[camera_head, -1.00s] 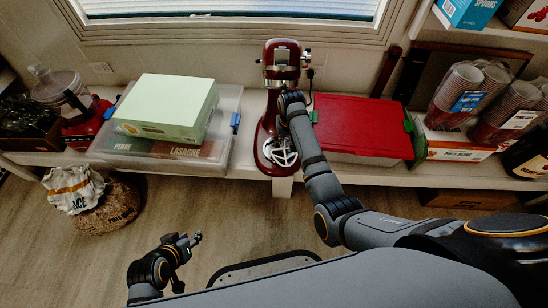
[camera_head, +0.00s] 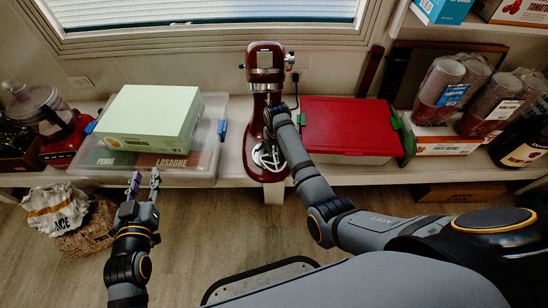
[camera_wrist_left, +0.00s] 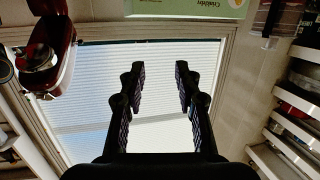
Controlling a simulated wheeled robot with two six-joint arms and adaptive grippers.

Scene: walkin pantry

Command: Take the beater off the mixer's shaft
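The dark red stand mixer (camera_head: 256,138) stands near the shelf's front edge; its upper end also shows at top left in the left wrist view (camera_wrist_left: 62,40). The pale, open-framed beater (camera_head: 268,157) shows over the mixer's base, just beyond my right arm's end. I cannot tell whether it is on the shaft, which is hidden. My right gripper is in front of the mixer, its fingers hidden or too small to make out. My left gripper (camera_head: 144,178) is open and empty in front of the shelf, left of the mixer; its spread fingers also show in the left wrist view (camera_wrist_left: 158,78).
A pale green box (camera_head: 150,118) sits on a clear lidded bin (camera_head: 208,150) left of the mixer. A red-lidded bin (camera_head: 348,126) is close on its right. Stacked cups (camera_head: 440,85) stand further right. Sacks (camera_head: 58,210) sit on the floor at left.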

